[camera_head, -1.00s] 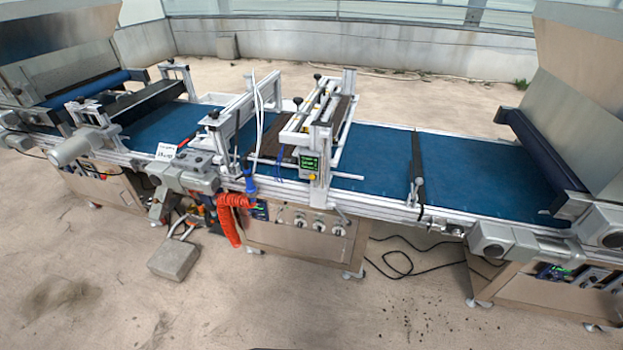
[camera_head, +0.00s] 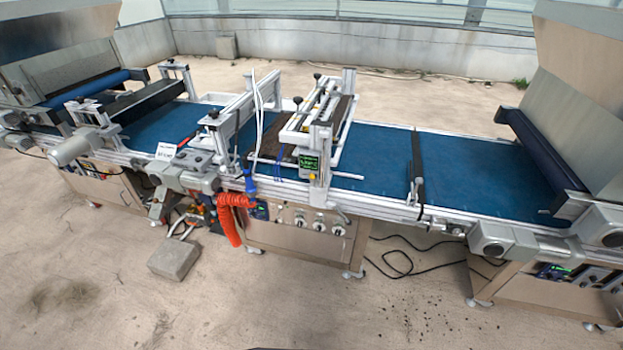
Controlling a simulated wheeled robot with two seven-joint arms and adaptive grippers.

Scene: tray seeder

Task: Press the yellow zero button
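A small dark display box with green figures (camera_head: 308,163) is fixed to the front of the metal frame over the blue conveyor, near the middle of the head view. A small yellow spot (camera_head: 312,176) shows at its lower edge. It may be the yellow zero button, but it is too small to read any label. Neither of my grippers is in view, and nothing covers the display.
The blue conveyor belt (camera_head: 375,165) runs along the seeder line, with white-metal frames above it. Several knobs sit on the front panel (camera_head: 290,235). An orange coiled hose (camera_head: 230,222) hangs in front. A grey block (camera_head: 173,259) lies on the open floor.

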